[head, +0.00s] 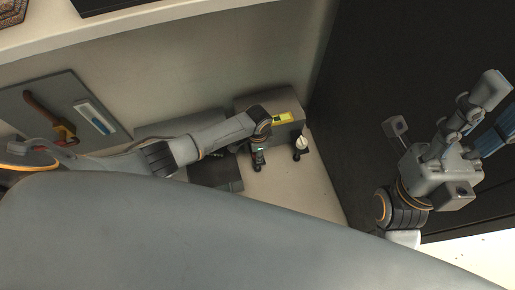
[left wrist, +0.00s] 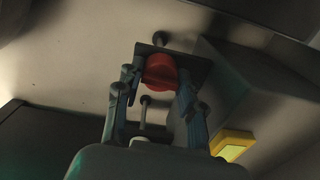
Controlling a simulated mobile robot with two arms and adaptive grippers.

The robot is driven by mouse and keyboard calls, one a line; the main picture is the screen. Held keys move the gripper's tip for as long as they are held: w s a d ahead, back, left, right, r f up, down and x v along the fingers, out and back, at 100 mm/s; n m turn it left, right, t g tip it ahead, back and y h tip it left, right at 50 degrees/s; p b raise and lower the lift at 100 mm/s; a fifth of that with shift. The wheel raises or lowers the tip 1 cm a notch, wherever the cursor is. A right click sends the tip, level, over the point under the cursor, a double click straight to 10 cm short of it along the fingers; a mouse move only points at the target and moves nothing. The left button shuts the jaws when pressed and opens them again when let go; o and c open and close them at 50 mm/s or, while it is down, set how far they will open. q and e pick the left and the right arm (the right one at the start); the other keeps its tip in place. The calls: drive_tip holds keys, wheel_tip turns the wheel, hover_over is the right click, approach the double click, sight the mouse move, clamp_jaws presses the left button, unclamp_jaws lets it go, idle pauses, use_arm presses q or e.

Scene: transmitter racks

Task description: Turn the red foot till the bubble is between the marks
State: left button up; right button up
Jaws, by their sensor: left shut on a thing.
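A grey box (head: 262,108) stands on the floor by the wall and has a yellow level (head: 282,118) on top. The yellow level also shows in the left wrist view (left wrist: 232,146), with a pale green-yellow window. I cannot make out its bubble or marks. My left gripper (head: 258,160) reaches down at the box's near side. In the left wrist view its fingers (left wrist: 155,80) are shut around the red foot (left wrist: 160,70), one on each side. The red foot is hidden in the head view. My right gripper (head: 492,112) is open and empty at the far right.
A white-topped foot (head: 301,143) stands at the box's right corner. A dark cabinet (head: 350,90) rises on the right. A grey panel (head: 35,100) with a red-and-yellow tool (head: 60,130) and a blue-and-white item (head: 95,118) is at left.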

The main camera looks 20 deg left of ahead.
use_arm(q)
drive_tip(key=shift+m, duration=0.5)
drive_tip(key=shift+m+p, duration=0.35)
drive_tip(key=shift+m, duration=0.15)
drive_tip(key=o, duration=1.2)
drive_tip(key=shift+c, duration=0.2)
drive_tip(key=shift+r, duration=0.1)
wheel_tip(320, 180, up, 12)
